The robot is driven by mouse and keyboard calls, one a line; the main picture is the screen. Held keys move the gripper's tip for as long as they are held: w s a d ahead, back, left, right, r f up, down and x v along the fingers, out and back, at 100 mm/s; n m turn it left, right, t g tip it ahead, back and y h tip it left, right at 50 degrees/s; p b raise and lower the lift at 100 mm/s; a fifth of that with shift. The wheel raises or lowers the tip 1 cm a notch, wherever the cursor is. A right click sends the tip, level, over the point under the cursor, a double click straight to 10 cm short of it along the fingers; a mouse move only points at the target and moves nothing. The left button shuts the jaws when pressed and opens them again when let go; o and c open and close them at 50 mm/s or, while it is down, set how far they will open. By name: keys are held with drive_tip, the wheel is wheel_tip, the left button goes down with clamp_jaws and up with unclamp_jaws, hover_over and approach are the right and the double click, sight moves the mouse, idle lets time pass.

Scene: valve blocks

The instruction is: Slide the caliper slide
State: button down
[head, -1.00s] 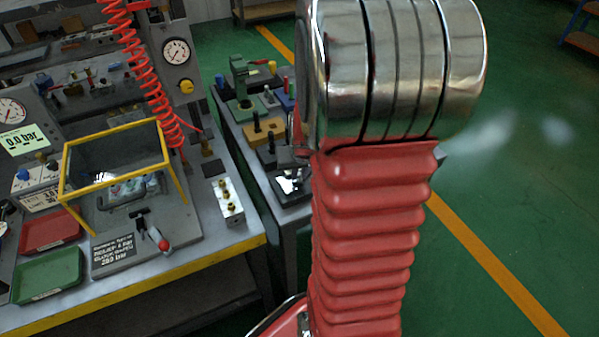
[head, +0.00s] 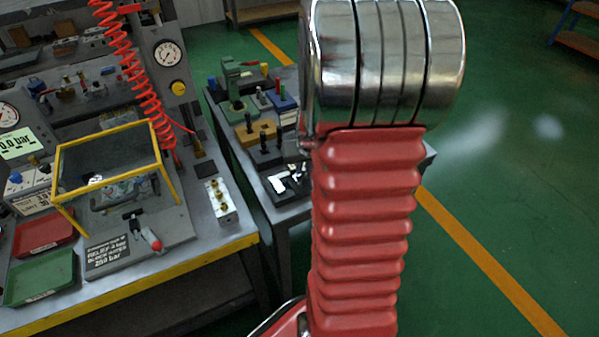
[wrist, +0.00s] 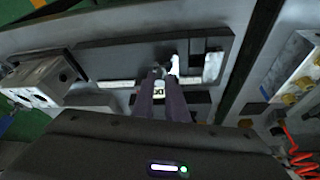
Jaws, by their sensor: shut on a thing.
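The caliper is a pale metal bar lying flat on a black plate (wrist: 110,55) in the wrist view. Its bright beam (wrist: 212,68) shows to the right of my fingers, and a short pale stretch shows to their left. My gripper (wrist: 160,82) reaches down over the middle of it, its two dark fingers shut on the caliper slide (wrist: 158,88), a small pale piece between them. The fingers hide part of the slide and beam.
The wrist view shows a grey block with round holes (wrist: 40,82) at left and a block with brass fittings (wrist: 300,75) at right. In the head view, a yellow-framed guard (head: 108,165) and a red coiled hose (head: 135,70) occupy the left bench. Green floor is clear at right.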

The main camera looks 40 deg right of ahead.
drive_tip(key=c, duration=2)
unclamp_jaws()
drive_tip(key=shift+s+r, duration=0.1)
drive_tip(key=shift+r, duration=0.05)
drive_tip(key=v, duration=1.3)
drive_tip(key=shift+r, duration=0.25)
